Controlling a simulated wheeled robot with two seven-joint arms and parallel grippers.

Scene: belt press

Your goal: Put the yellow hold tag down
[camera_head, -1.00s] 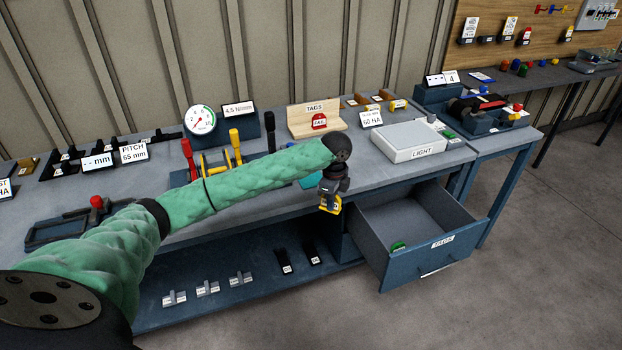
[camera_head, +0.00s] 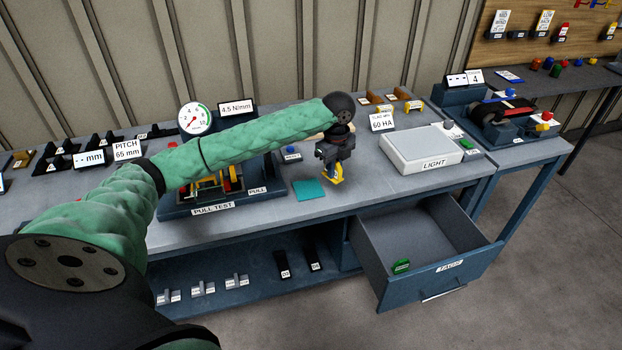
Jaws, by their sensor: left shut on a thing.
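The yellow hold tag (camera_head: 334,175) hangs below my left gripper (camera_head: 333,166), which is shut on it. It is over the bench top, between a teal square (camera_head: 309,190) and the white light box. I cannot tell whether the tag touches the bench surface. The arm crosses in front of the place where the tag stand was seen earlier and hides it. My right gripper is not in view.
The bench (camera_head: 375,200) has clear surface around the tag. The light box (camera_head: 422,149) stands to the right. An open drawer (camera_head: 432,279) labelled TAGS juts out below, with a green tag (camera_head: 401,266) inside. The pull tester (camera_head: 222,205) is left.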

